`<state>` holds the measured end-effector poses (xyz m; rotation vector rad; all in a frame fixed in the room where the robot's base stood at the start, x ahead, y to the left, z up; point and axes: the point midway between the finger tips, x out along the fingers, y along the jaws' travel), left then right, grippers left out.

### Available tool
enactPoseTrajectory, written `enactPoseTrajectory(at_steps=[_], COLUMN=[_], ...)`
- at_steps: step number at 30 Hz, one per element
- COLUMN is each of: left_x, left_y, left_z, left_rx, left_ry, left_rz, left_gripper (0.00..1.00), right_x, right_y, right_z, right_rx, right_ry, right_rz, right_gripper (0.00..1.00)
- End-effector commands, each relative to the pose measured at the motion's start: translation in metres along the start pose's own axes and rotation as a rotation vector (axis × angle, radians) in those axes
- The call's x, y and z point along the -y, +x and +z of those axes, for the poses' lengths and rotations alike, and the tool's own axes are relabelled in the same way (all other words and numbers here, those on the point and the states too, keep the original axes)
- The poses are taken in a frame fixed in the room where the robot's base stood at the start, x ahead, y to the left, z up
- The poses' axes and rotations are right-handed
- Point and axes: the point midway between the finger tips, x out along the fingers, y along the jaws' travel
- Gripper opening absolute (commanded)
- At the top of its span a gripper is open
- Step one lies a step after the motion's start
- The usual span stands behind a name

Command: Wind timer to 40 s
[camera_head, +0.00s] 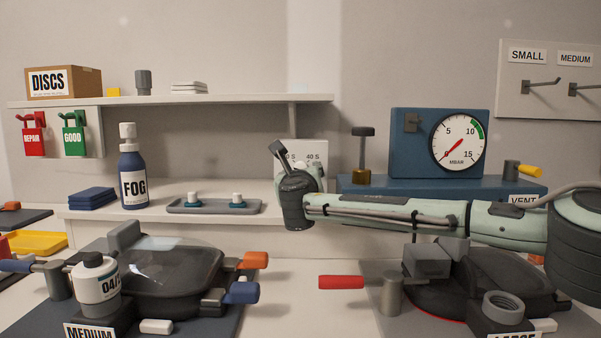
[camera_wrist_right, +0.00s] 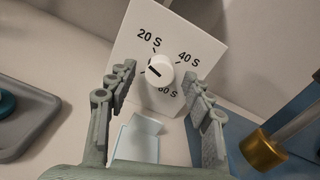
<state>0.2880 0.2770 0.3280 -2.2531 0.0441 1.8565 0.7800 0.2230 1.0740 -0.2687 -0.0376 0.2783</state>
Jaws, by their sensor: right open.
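The timer is a white panel with a round white knob. In the right wrist view the timer panel (camera_wrist_right: 183,29) carries the marks 20 S, 40 S and a partly covered 60 S. The timer knob (camera_wrist_right: 161,69) has a dark pointer line on its left side, away from 40 S. In the head view the timer (camera_head: 314,150) is partly hidden behind my right gripper (camera_head: 280,151). My right gripper's two fingers (camera_wrist_right: 160,80) are spread and empty, one on each side of the knob in the picture. Contact with the knob cannot be told. My left gripper is not in view.
A blue gauge box (camera_head: 408,152) and a brass fitting (camera_head: 361,174) stand right of the timer. A grey tray (camera_head: 175,207) with two small teal-based parts lies left, beside a FOG bottle (camera_head: 133,168).

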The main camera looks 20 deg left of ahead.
Motion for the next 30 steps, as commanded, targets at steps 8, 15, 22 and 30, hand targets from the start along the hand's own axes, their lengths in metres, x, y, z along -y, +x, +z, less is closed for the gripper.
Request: enactPoseTrajectory(at_steps=[8, 15, 22, 30], left_x=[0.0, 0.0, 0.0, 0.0], left_y=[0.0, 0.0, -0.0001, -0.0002], left_z=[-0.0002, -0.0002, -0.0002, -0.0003], left_rx=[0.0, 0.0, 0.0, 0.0], left_ry=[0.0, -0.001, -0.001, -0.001], left_rz=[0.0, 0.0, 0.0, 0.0], left_gripper=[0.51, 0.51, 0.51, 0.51], right_x=[0.0, 0.0001, 0.0003, 0.0003], right_y=[-0.0002, -0.0003, -0.0003, -0.0003], right_z=[0.0, 0.0001, 0.0002, 0.0003], right_rx=[0.0, 0.0, 0.0, 0.0], right_ry=[0.0, 0.0, 0.001, 0.001], right_rz=[0.0, -0.001, -0.001, -0.001], right_gripper=[0.3, 0.01, 0.01, 0.01])
